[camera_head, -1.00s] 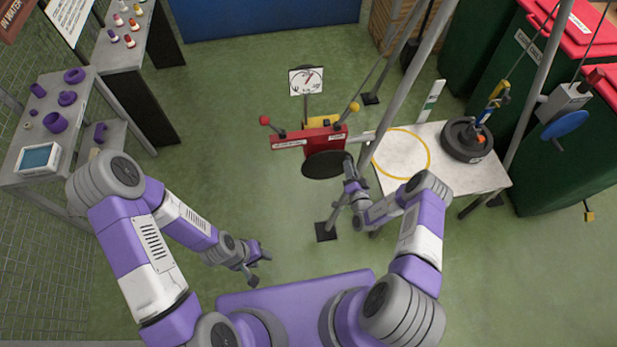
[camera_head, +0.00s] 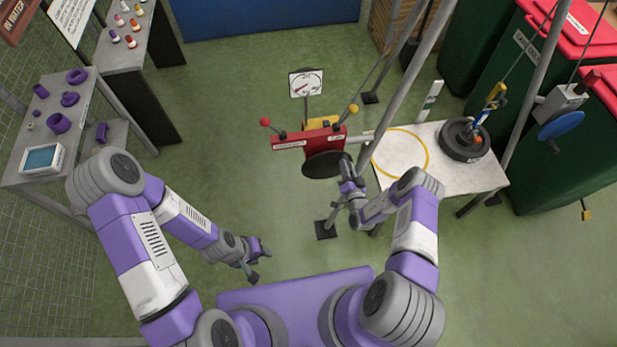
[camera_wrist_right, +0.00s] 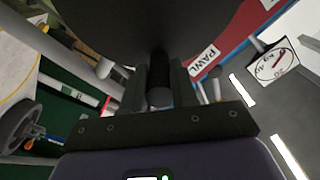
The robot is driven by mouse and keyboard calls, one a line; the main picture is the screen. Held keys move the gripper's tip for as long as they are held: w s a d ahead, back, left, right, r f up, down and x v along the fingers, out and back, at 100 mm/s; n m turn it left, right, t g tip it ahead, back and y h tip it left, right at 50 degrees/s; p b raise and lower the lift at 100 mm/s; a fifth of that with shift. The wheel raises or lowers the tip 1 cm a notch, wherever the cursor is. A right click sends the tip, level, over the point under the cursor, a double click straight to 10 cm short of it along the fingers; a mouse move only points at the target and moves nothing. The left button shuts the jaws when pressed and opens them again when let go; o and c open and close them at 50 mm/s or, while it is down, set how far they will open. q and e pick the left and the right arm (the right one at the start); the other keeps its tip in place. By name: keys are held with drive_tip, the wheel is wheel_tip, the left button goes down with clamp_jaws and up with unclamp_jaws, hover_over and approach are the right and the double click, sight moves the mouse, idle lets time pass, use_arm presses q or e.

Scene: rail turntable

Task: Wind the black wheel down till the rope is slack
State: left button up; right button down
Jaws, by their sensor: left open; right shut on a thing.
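The black wheel (camera_head: 322,165) sits on the near side of a red winch box (camera_head: 309,137). My right gripper (camera_head: 346,168) is at the wheel's right edge. The right wrist view shows its fingers (camera_wrist_right: 160,88) shut around the wheel's dark handle (camera_wrist_right: 158,72), under the wheel disc (camera_wrist_right: 135,22). A thin rope (camera_head: 540,32) runs up from the yellow hook (camera_head: 496,92) above a black weight (camera_head: 458,141); it looks straight. The weight rests on the white table (camera_head: 442,185), right of a yellow ring. My left gripper (camera_head: 262,260) is open and empty, low over the floor.
A dial (camera_head: 306,83) stands behind the winch. A blue wheel (camera_head: 561,125) hangs on a grey box at the right. Slanted metal poles (camera_head: 402,85) rise beside the winch. A shelf (camera_head: 85,120) with purple parts stands left. Green floor between is clear.

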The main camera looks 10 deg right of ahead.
drive_tip(key=shift+w+a+r+n, duration=0.1)
drive_tip(key=shift+a+r+n, duration=0.15)
drive_tip(key=shift+r+n, duration=0.15)
drive_tip(key=shift+a+p, duration=0.1)
drive_tip(key=shift+p, duration=0.2)
drive_tip(key=shift+a+r+n, duration=0.1)
drive_tip(key=shift+r+n, duration=0.05)
drive_tip(key=shift+n, duration=0.15)
drive_tip(key=c, duration=0.7)
unclamp_jaws()
drive_tip(key=shift+f, duration=0.2)
drive_tip(key=shift+s+p, duration=0.9)
drive_tip(key=shift+s, duration=0.65)
drive_tip(key=s+p, duration=0.2)
drive_tip(key=s, duration=0.3)
